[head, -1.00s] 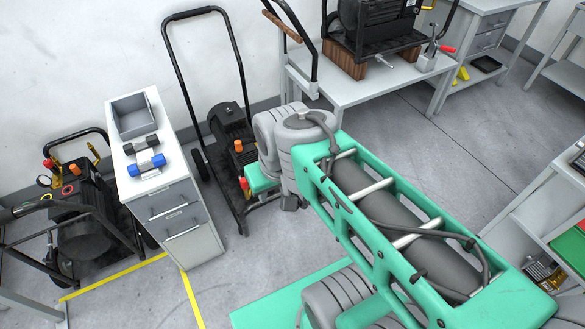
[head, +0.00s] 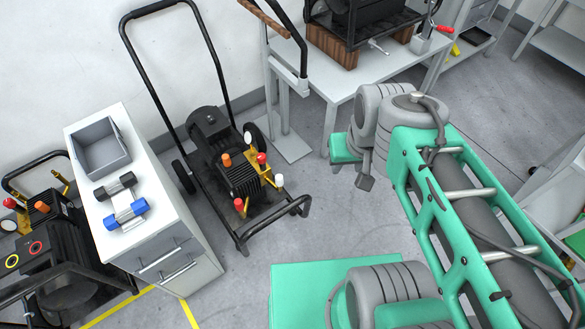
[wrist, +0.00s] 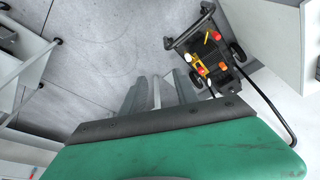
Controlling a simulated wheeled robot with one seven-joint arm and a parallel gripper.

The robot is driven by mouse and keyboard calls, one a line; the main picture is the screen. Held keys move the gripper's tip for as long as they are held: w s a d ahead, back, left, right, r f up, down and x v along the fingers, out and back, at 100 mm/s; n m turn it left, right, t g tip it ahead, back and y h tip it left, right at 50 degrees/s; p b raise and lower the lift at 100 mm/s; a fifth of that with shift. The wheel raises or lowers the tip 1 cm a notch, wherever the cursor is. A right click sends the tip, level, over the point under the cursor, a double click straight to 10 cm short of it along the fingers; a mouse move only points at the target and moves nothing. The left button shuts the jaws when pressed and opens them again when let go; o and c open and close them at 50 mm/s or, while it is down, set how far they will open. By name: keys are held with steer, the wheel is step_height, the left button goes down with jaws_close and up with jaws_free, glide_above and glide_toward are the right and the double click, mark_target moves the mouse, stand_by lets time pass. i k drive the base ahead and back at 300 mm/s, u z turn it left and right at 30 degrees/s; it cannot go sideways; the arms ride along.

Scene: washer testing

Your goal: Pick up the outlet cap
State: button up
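A black pressure washer (head: 222,165) stands on the floor in the middle of the head view. It carries a tall orange cap (head: 226,159), two red caps or knobs (head: 239,203) and white round parts (head: 279,181) near its brass fittings. I cannot tell which of these is the outlet cap. The washer also shows in the wrist view (wrist: 205,60), upper right, well away from the camera. The end of my arm, with a small grey part that may be my gripper (head: 366,183), is right of the washer and apart from it.
A white cabinet (head: 190,225) left of the washer holds a grey bin (head: 100,148) and black and blue dumbbell-shaped parts (head: 126,214). Another washer (head: 50,245) stands at far left. A workbench (head: 345,90) stands behind. The floor right of the washer looks open.

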mark_target(279, 178)
steer(key=u, duration=0.2)
steer(key=i, duration=0.6)
steer(key=u, duration=3.75)
steer(key=k, duration=0.45)
steer(key=z, duration=0.8)
